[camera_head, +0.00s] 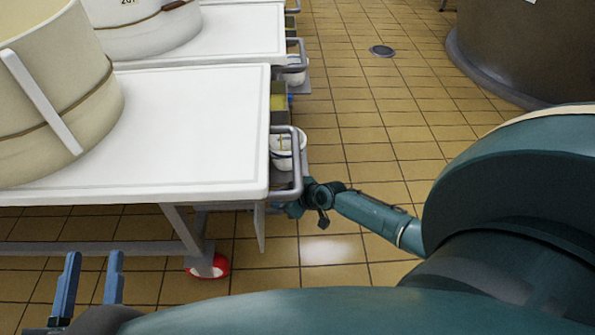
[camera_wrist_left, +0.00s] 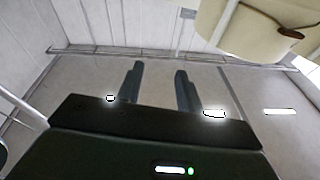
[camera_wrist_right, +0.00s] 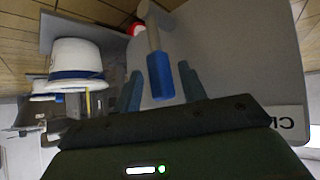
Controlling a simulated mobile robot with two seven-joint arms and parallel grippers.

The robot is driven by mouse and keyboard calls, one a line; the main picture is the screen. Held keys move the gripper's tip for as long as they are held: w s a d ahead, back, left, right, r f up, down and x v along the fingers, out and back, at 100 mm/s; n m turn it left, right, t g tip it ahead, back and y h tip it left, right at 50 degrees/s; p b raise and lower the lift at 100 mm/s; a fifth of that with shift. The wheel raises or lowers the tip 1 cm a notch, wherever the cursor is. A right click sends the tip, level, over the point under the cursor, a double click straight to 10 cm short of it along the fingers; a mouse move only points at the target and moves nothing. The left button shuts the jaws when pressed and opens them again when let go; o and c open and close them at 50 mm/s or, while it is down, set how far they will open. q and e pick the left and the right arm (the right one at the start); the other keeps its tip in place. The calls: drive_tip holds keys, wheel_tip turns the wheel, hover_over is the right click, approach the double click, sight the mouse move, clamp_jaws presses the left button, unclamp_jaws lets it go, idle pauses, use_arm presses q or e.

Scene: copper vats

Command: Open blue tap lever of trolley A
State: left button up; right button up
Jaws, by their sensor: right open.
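The blue tap lever (camera_wrist_right: 160,75) shows in the right wrist view on a grey stem, in front of a grey panel. My right gripper (camera_wrist_right: 163,85) is open, with the lever between its fingers; I cannot tell if they touch it. In the head view the right gripper (camera_head: 290,208) is partly hidden at the near trolley's right edge, below the handle. The near trolley (camera_head: 200,110) has a white top; no letter on it is readable there. My left gripper (camera_head: 90,275) is open and empty at the lower left; its fingers also show in the left wrist view (camera_wrist_left: 157,85).
A cream vat (camera_head: 60,90) stands on the near trolley. A grey rail handle (camera_head: 298,165) and a white bucket (camera_head: 287,160) are at its right side. A second trolley (camera_head: 235,35) stands behind. A large brown vat (camera_head: 520,50) is at right.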

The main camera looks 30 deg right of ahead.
use_arm(q)
drive_tip(key=p, duration=0.2)
drive_tip(key=a+f+g+y+p, duration=0.1)
drive_tip(key=p, duration=0.1)
drive_tip(key=shift+s+a+m+y, duration=0.15)
drive_tip(key=shift+m+y, duration=0.15)
use_arm(e)
drive_tip(key=v, duration=1.1)
